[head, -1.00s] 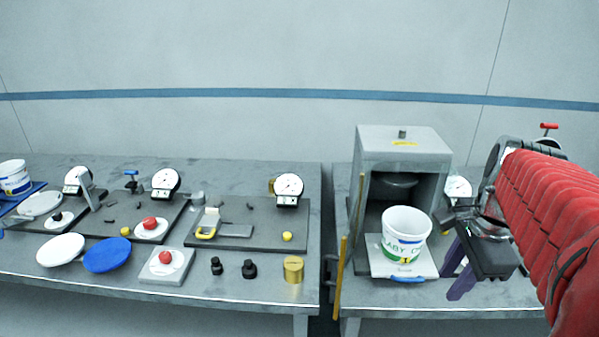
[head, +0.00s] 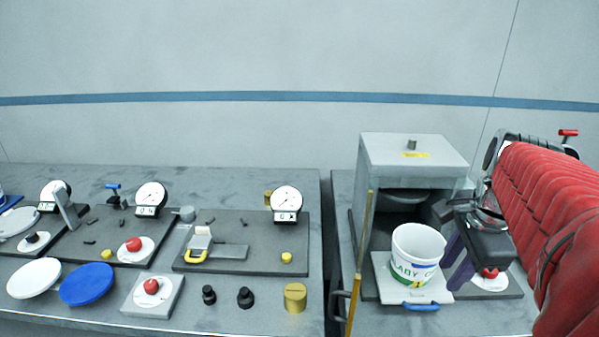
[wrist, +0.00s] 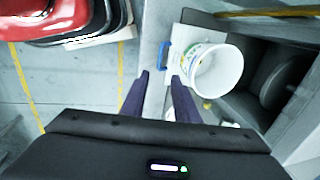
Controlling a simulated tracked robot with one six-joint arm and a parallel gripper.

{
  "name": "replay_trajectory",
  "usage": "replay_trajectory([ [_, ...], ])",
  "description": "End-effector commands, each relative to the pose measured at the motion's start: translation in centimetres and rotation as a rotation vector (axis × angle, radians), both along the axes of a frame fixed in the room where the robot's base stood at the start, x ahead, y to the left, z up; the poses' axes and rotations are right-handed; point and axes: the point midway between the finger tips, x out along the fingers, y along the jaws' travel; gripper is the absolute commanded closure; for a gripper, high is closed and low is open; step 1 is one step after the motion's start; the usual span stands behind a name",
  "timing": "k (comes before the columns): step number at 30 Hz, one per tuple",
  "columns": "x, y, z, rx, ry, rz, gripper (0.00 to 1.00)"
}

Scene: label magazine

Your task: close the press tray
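The press (head: 412,160) is a grey box with an open front at the right of the head view. Its light tray (head: 384,289) is pulled out in front, with a blue handle (head: 421,307) on the front edge. A white tub with green lettering (head: 416,250) stands upright on the tray. My gripper (head: 452,283) has purple fingers and is just right of the tub. In the wrist view my gripper (wrist: 160,78) is open, its fingers apart with nothing between them. The blue handle (wrist: 163,55) lies just beyond the fingertips, apart from them.
A yellow upright bar (head: 360,262) stands left of the tray. A red knob on a white disc (head: 490,277) sits right of the tray, behind my fingers. The left bench holds gauges, a blue disc (head: 87,284) and a brass weight (head: 295,297). A gap separates the benches.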

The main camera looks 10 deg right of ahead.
Motion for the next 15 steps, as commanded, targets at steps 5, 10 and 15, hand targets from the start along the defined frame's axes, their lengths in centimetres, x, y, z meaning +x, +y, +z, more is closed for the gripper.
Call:
replay_trajectory([
  [5, 0.0, -0.1, -0.1, 0.001, 0.000, -0.003, 0.72],
  [10, 0.1, -0.1, -1.0, 0.001, 0.001, -0.003, 0.72],
  [15, 0.4, -0.2, -3.1, 0.003, 0.002, -0.004, 0.72],
])
